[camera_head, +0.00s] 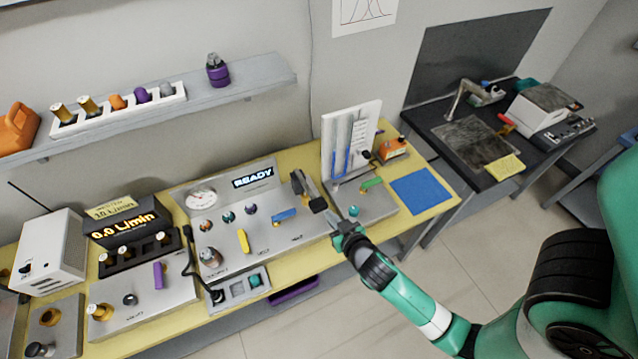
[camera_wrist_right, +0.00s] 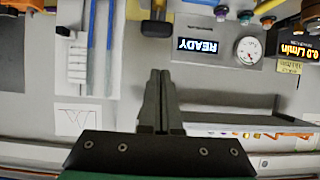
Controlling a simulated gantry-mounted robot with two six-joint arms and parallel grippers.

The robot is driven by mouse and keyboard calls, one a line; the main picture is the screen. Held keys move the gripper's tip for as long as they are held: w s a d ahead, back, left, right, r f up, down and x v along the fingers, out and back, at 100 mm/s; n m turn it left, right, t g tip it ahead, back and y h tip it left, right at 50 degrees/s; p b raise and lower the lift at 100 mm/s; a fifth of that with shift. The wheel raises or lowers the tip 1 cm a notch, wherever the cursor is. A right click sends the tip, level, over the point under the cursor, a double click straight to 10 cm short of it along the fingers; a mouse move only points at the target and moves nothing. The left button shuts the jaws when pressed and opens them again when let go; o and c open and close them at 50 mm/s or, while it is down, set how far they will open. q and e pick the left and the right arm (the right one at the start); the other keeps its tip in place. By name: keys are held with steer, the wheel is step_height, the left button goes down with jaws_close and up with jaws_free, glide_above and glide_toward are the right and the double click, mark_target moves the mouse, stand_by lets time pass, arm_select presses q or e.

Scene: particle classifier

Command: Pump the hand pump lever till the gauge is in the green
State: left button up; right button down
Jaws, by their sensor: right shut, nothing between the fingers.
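The round white gauge (camera_head: 201,196) is on the left of the grey panel. It also shows in the wrist view (camera_wrist_right: 248,50), where a red needle shows but the coloured zones are too small to read. The hand pump lever (camera_head: 307,190), with a dark grip, stands at the panel's right end. In the wrist view the lever (camera_wrist_right: 157,22) appears beyond my fingertips. My right gripper (camera_head: 338,219) is shut and empty, just right of and in front of the lever grip. Whether it touches the lever I cannot tell. My left gripper is out of view.
A READY display (camera_head: 252,176) is beside the gauge. Several coloured knobs and handles, including a yellow one (camera_head: 243,240), stand on the panel. A white stand with blue tubes (camera_head: 349,140) is behind the lever. A blue mat (camera_head: 419,192) leaves free room at right.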

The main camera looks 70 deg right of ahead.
arm_select(q)
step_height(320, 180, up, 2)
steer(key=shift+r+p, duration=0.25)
steer(key=shift+p, duration=0.2)
arm_select(e)
steer(key=r, duration=0.2)
steer(key=shift+d+r, duration=0.2)
steer(key=shift+r, duration=0.1)
steer(key=shift+d, duration=0.1)
glide_above(319, 208)
steer(key=f, duration=0.4)
steer(key=shift+w+d, duration=0.1)
steer(key=shift+d, duration=0.1)
step_height(319, 208, down, 4)
steer(key=shift+a+f+b, duration=0.1)
steer(key=shift+f+b, duration=0.05)
steer(key=shift+b, duration=0.65)
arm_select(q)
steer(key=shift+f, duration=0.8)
